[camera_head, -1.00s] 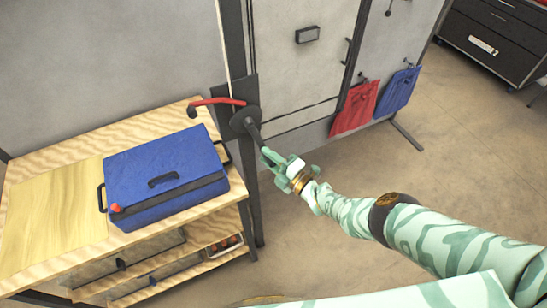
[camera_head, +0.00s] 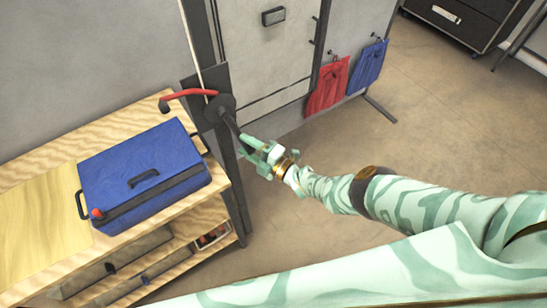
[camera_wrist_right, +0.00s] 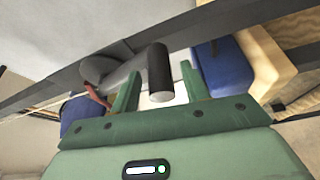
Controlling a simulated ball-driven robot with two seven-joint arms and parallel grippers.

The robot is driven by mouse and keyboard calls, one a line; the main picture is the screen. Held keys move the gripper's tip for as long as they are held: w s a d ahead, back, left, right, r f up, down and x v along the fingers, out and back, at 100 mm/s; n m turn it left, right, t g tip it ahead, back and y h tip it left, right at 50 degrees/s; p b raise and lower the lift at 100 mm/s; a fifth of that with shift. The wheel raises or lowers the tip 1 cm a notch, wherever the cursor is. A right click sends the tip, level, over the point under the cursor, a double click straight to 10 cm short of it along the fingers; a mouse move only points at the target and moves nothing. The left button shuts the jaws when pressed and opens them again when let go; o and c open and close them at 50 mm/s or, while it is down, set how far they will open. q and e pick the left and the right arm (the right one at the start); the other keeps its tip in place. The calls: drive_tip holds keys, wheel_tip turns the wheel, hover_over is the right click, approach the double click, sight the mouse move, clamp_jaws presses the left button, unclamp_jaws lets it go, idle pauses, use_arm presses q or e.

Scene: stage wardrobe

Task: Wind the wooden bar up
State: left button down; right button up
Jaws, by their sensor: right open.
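A winch with a dark round disc (camera_head: 219,108) is mounted on a dark upright post. A red lever (camera_head: 188,93) sticks out to its left, and a dark crank handle (camera_head: 231,124) points down right toward my right gripper. My right gripper (camera_head: 247,146) is open at the handle's end. In the right wrist view, the black end of the handle (camera_wrist_right: 160,72) shows between the two green fingers of the gripper (camera_wrist_right: 160,80), with gaps on both sides. A pale cord (camera_head: 190,40) runs up along the post. The wooden bar is not in view. My left gripper is not in view.
A blue case (camera_head: 140,165) stands on a wooden bench (camera_head: 40,225) left of the post. Red (camera_head: 327,88) and blue cloths (camera_head: 370,62) hang on the grey panel. A dark drawer cabinet (camera_head: 465,20) stands at the back right. The floor on the right is clear.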

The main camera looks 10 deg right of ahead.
drive_tip(key=p+v, duration=0.4)
drive_tip(key=v, duration=1.1)
drive_tip(key=shift+d+p, duration=0.2)
drive_tip(key=shift+p, duration=0.2)
drive_tip(key=shift+s, duration=0.15)
